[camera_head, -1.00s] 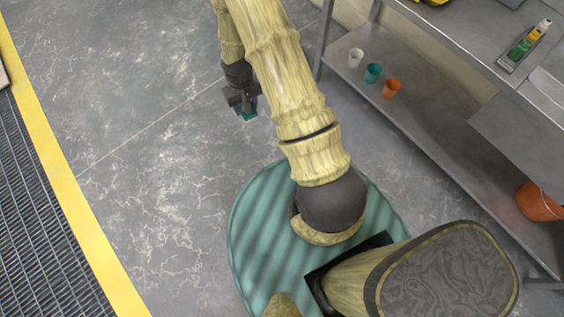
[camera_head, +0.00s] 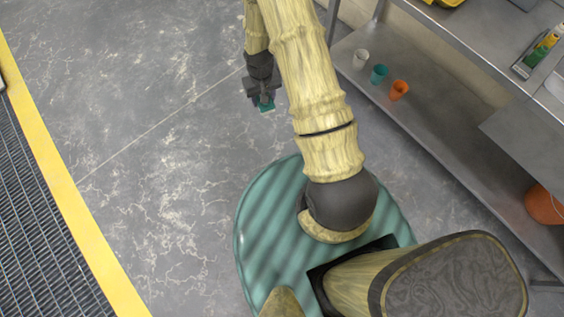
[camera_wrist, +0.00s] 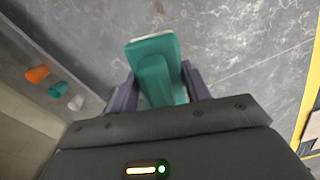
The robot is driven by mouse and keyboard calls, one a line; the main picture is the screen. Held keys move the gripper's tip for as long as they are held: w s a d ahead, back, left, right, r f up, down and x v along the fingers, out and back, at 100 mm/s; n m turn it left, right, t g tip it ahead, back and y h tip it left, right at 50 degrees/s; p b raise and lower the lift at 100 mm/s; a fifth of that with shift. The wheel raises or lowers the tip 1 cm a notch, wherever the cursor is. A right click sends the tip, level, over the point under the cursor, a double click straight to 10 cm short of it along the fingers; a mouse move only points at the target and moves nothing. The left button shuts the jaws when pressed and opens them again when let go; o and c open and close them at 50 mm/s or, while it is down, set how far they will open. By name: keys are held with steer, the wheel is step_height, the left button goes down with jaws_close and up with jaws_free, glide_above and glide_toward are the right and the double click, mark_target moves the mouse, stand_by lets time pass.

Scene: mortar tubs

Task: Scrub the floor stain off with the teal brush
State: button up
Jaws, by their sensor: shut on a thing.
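My gripper (camera_head: 262,99) is shut on the teal brush (camera_head: 267,106) at the upper middle of the head view, above the grey floor. The brush (camera_wrist: 154,52) also shows in the wrist view, with its handle between the two fingers of my gripper (camera_wrist: 160,88) and its block pointing away. I cannot tell whether its underside touches the floor. I cannot make out a distinct stain; the floor (camera_head: 140,130) has pale vein-like marks all over.
A metal shelf bench (camera_head: 450,135) stands at the right, with white (camera_head: 360,58), teal (camera_head: 379,74) and orange (camera_head: 399,90) cups on its lower shelf. An orange bucket (camera_head: 543,205) is farther right. A yellow strip (camera_head: 75,205) and dark grating (camera_head: 35,210) lie left. Open floor lies between.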

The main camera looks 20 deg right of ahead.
steer(key=s+d+f+n+b, duration=0.1)
steer(key=s+f+b, duration=0.2)
steer(key=f+b, duration=1.3)
steer(key=s+d+f+n+b, duration=0.1)
steer(key=s+f+b, duration=0.2)
steer(key=f+b, duration=1.4)
steer(key=s+f+n+b, duration=0.1)
steer(key=s+f+b, duration=0.2)
steer(key=f+b, duration=1.3)
step_height(320, 180, down, 17)
steer(key=shift+s+d+f+n, duration=0.15)
steer(key=shift+s+d+n, duration=0.15)
steer(key=shift+d+n, duration=0.1)
